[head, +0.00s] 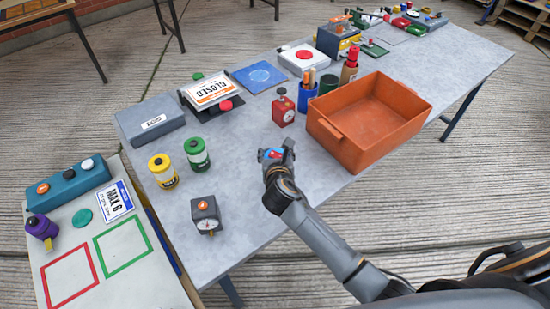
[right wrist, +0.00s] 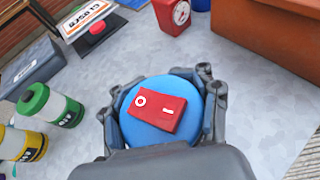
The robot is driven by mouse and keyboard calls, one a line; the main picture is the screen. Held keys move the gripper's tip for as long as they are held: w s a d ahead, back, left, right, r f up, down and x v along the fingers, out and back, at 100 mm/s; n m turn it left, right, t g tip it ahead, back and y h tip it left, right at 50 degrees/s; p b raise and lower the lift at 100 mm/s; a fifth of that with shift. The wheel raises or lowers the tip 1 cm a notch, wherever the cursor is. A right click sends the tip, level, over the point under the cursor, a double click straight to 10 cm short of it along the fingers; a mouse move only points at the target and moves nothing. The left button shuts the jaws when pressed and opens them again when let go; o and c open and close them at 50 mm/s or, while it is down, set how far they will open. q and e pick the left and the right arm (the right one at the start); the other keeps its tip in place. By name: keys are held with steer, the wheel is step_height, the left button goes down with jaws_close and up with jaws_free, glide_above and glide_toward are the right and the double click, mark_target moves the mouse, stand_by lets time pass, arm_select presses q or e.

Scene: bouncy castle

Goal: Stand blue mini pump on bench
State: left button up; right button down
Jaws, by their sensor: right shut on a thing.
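The blue mini pump (right wrist: 150,132) is a round blue body with a red block carrying white switch marks on top. My right gripper (head: 277,155) is shut on it, with fingers on both sides in the right wrist view (right wrist: 162,108). In the head view only a small blue and red part of the pump (head: 271,154) shows. It is over the grey bench (head: 245,185), near its front edge, left of the orange crate. Its underside is hidden, so I cannot tell whether it touches the bench. My left gripper is not in view.
The orange crate (head: 340,145) stands to the right. A red dial box (head: 283,112) is behind the gripper. Green (head: 197,155) and yellow (head: 163,172) canisters and a grey gauge (head: 206,215) stand left. Bare bench lies between them and my gripper. A side table (head: 95,285) has marked squares.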

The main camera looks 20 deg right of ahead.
steer(key=shift+w+f, duration=0.4)
steer(key=shift+w, duration=0.05)
steer(key=shift+f, duration=1.65)
steer(key=shift+f, duration=0.1)
steer(key=shift+c, duration=1.7)
jaws_free()
steer(key=v, duration=1.2)
